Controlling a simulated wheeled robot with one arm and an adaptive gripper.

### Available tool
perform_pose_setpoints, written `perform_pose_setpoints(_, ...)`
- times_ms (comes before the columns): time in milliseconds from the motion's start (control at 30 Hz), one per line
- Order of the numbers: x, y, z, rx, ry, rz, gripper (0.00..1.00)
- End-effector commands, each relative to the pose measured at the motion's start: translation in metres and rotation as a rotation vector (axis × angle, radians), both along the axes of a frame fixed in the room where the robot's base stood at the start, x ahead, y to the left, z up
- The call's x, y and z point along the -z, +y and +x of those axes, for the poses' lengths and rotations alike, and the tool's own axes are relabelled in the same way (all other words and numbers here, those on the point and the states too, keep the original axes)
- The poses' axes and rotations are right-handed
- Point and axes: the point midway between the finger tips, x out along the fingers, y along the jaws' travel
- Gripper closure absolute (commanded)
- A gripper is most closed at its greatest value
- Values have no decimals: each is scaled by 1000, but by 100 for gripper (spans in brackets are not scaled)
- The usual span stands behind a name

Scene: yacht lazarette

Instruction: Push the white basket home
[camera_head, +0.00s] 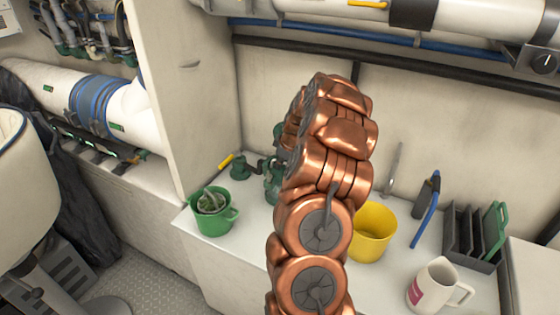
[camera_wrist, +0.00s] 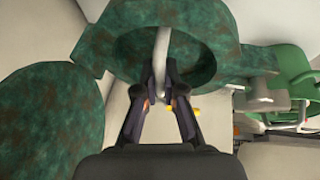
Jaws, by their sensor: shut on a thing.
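In the wrist view my gripper (camera_wrist: 160,92) is closed on a thin white curved strip (camera_wrist: 162,48), which looks like the handle of the white basket. The strip crosses the dark opening of a mottled green round housing (camera_wrist: 205,45). The basket's body is not clearly visible, so I cannot tell how deep it sits. In the head view my copper arm hides my gripper and the basket. Part of some green fittings (camera_head: 273,182) shows just left of the arm on the white counter.
A green mug (camera_head: 214,222) stands left on the counter (camera_head: 255,245). A yellow bucket (camera_head: 373,238), a white jug (camera_head: 432,287) and a dark rack (camera_head: 468,236) stand right of my arm. In the wrist view another mottled green round part (camera_wrist: 45,120) is close on the left.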

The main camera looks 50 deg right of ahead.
Motion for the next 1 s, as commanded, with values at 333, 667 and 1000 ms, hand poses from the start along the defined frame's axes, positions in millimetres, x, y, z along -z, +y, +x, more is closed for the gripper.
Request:
perform_pose_setpoints(333, 3, 0, 0, 0, -2, -2, 100)
perform_pose_setpoints(667, 1, 0, 0, 0, -2, -2, 67)
perform_pose_setpoints(1000, -3, 0, 0, 1, -2, -1, 67)
